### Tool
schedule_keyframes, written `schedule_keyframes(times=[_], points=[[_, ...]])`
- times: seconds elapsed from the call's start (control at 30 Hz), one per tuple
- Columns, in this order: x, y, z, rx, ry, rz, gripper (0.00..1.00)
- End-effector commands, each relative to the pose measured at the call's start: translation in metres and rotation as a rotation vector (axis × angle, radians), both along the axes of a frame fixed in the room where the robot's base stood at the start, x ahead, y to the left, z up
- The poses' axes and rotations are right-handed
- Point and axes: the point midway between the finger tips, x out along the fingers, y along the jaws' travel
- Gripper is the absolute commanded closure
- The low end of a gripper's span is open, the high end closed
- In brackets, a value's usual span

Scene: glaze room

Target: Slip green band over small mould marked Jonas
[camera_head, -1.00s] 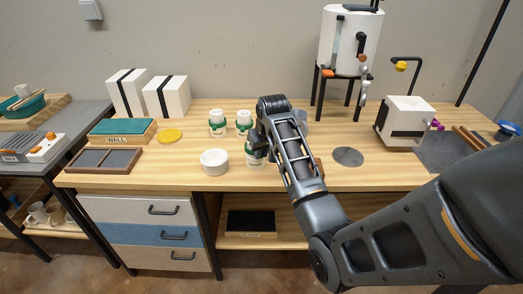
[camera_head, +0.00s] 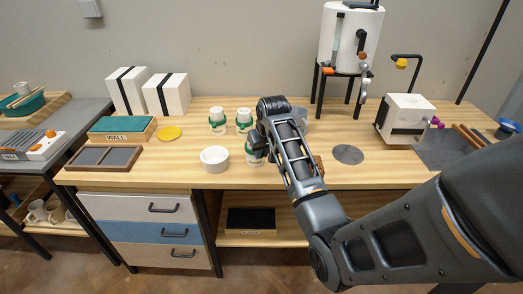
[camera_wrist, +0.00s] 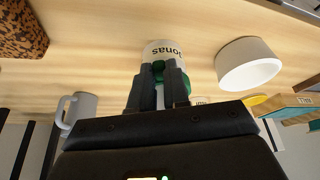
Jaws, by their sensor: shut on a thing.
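The small white mould marked Jonas (camera_wrist: 163,47) is upright on the bench, with its lettering upside down in the wrist view. In the head view this mould (camera_head: 254,160) is partly hidden behind my gripper (camera_head: 258,146). In the wrist view my gripper (camera_wrist: 160,80) is shut on the green band (camera_wrist: 159,70), which shows between and beside the two fingers. The band is at the mould's near end in that view. My fingers hide much of it, so I cannot tell whether it is fully around the mould.
A white bowl (camera_head: 215,159) stands just left of the mould; it also shows in the wrist view (camera_wrist: 247,64). Two white moulds with green bands, one left (camera_head: 217,122) and one right (camera_head: 243,121), stand behind. A grey mug (camera_wrist: 76,110) is close by. A grey disc (camera_head: 348,155) lies to the right.

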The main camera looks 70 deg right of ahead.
Motion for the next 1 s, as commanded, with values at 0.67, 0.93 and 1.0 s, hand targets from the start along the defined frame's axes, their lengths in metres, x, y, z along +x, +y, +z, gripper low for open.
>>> schedule_keyframes(times=[0.67,0.93,1.0], points=[[0.0001,0.0002,-0.0021,0.001,0.001,0.000,0.55],[0.0002,0.0001,0.0011,0.000,0.000,0.000,0.55],[0.0004,-0.0001,0.0055,-0.001,-0.001,0.000,0.55]])
